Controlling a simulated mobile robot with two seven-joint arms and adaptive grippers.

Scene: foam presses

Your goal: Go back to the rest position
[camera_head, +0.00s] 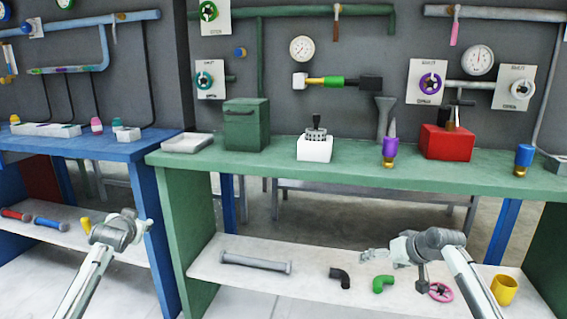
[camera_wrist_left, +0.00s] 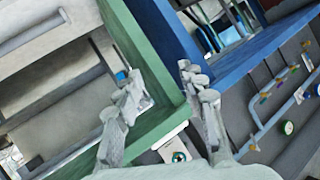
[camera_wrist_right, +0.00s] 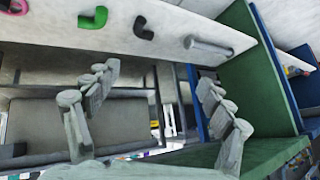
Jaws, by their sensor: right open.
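My right gripper (camera_head: 370,256) is in front of the green workbench, near the white lower shelf in the head view. In the right wrist view its two fingers (camera_wrist_right: 158,76) are spread apart with nothing between them. My left gripper (camera_head: 145,228) is near the front corner of the blue bench, at the left in the head view, and is small there. In the left wrist view its fingers (camera_wrist_left: 160,76) stand apart and nothing is held between them.
The green bench top (camera_head: 270,172) carries a green box (camera_head: 246,125), a joystick box (camera_head: 315,148) and a red box (camera_head: 448,142). The lower shelf (camera_head: 240,284) holds a grey pipe (camera_head: 255,262), a black elbow (camera_head: 340,277), a green elbow (camera_head: 384,284) and a yellow cup (camera_head: 504,290).

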